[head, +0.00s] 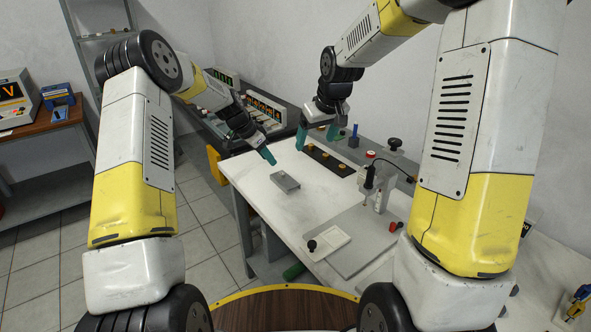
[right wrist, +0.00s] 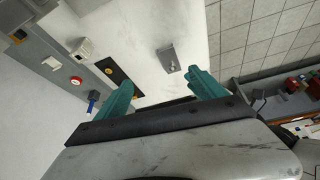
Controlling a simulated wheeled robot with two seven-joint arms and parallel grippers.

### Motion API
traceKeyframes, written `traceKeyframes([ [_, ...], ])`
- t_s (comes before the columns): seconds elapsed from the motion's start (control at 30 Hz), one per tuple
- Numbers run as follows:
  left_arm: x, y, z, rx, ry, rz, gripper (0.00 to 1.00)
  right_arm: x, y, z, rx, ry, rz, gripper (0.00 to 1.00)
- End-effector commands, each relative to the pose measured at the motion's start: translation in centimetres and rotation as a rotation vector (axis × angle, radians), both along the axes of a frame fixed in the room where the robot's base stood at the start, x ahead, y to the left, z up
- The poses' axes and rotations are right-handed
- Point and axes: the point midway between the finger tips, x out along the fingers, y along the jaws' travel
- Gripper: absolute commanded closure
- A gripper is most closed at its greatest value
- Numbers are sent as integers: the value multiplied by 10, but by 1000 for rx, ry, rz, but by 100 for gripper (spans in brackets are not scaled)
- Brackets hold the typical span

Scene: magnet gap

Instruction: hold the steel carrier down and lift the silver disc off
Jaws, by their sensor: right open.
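A small grey metal block, which looks like the steel carrier (head: 286,184), lies on the white table; it also shows in the right wrist view (right wrist: 168,60). A small round detail shows at one end of it in the right wrist view, but I cannot tell whether it is the silver disc. My left gripper (head: 268,157) hangs behind and slightly left of the carrier, apart from it; its finger gap is not clear. My right gripper (head: 317,137) is open and empty, above the table's back part. Its two teal fingers (right wrist: 161,79) stand wide apart in the right wrist view.
A black strip with orange knobs (head: 329,161) lies right of the carrier. A red-topped button (head: 370,154) and a blue upright piece (head: 355,130) stand behind it. A press-like fixture (head: 376,182) and a white tray (head: 328,241) stand nearer. The table around the carrier is clear.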

Motion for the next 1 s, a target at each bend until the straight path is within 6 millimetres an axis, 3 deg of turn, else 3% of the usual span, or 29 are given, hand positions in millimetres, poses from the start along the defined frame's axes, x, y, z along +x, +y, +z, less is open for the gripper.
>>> traceKeyframes([
  [0.03, 0, 0, 0, 0, 0, 0, 64, 15, 6, -20, -2, 13, 20, 20],
  [0.2, 0, 0, 0, 0, 0, 0, 64, 56, 25, -77, -3, 30, 85, 20],
  [0.4, 0, 0, 0, 0, 0, 0, 64, 86, 43, -136, 5, 42, 140, 20],
  [1.0, 0, 0, 0, 0, 0, 0, 64, 113, 64, -215, 12, 48, 168, 20],
])
